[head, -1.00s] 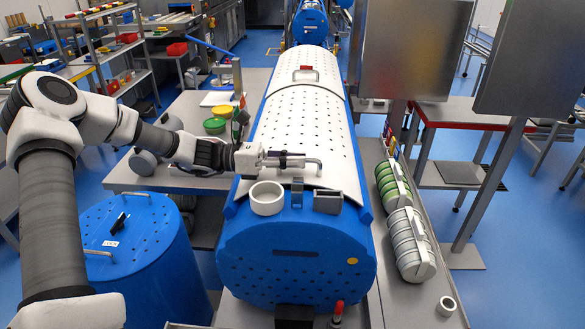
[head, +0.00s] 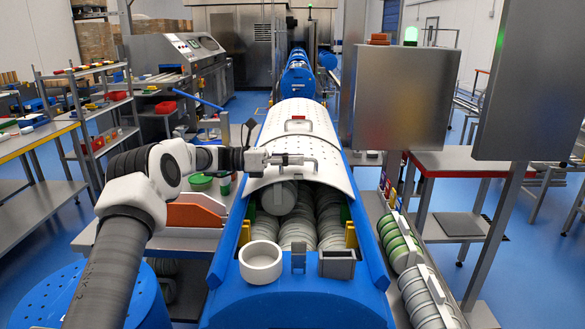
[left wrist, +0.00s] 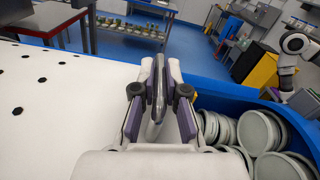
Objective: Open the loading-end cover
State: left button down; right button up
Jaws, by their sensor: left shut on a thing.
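The loading-end cover (head: 280,144) is a white, perforated curved lid on the long blue carrier (head: 375,262). Its near edge stands back from the carrier's near end, leaving an opening. Stacked grey round tubs (head: 298,232) show inside. My left gripper (head: 288,160) is shut on the cover's grey bar handle (head: 309,164). In the left wrist view, the handle (left wrist: 158,88) stands between the gripper's fingers (left wrist: 156,100), with the white cover (left wrist: 60,110) at left and the tubs (left wrist: 262,130) at lower right. My right gripper is not in view.
A white ring (head: 261,262) and a small grey box (head: 337,264) sit on the carrier's near end. Grey panels (head: 403,95) stand on the right. A blue perforated drum (head: 50,295) is at lower left. Green and grey canisters (head: 402,250) lie along the right side.

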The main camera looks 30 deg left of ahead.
pick_arm(q)
jog(key=shift+w+a, duration=0.45)
jog(key=shift+w, duration=0.3)
jog(key=c, duration=1.2)
grip_release()
jog(key=shift+w+f, duration=0.1)
jog(key=shift+w, duration=0.05)
send_over(252, 183)
jog(key=shift+w+a, duration=0.2)
jog(key=shift+a, duration=0.05)
